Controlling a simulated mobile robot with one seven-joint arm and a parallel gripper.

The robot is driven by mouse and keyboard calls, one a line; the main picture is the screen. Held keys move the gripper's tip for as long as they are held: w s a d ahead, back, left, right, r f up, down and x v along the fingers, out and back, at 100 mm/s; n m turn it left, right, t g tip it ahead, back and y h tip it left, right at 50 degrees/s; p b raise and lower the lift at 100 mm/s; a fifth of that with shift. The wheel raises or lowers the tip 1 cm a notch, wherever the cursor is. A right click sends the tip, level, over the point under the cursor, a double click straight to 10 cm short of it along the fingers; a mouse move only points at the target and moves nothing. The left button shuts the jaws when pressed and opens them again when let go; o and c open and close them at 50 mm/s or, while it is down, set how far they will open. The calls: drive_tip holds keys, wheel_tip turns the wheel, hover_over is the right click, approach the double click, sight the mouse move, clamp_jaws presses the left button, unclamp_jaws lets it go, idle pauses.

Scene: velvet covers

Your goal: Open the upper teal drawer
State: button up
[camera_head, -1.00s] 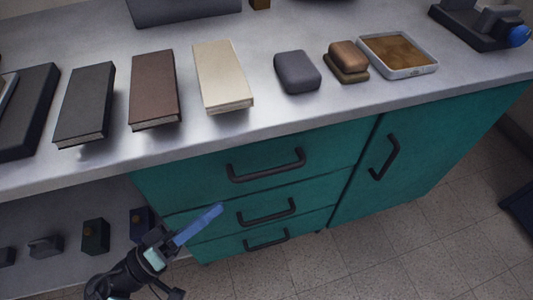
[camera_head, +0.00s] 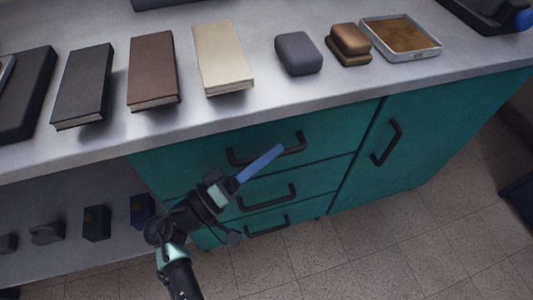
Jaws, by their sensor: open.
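The upper teal drawer (camera_head: 335,126) is shut, just under the countertop edge. Its dark bar handle (camera_head: 293,149) is partly covered by my gripper (camera_head: 260,163). My gripper is open and empty, with a long blue finger pointing up and right across the handle in the picture. I cannot tell whether it touches the handle. The other finger is not clearly visible.
Two more teal drawers lie below, the middle one with a handle (camera_head: 268,197). A teal door (camera_head: 430,135) is on the right. An open shelf (camera_head: 60,258) with small boxes is at left.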

drive_tip(key=shift+c, duration=0.2)
clamp_jaws()
idle(1.2)
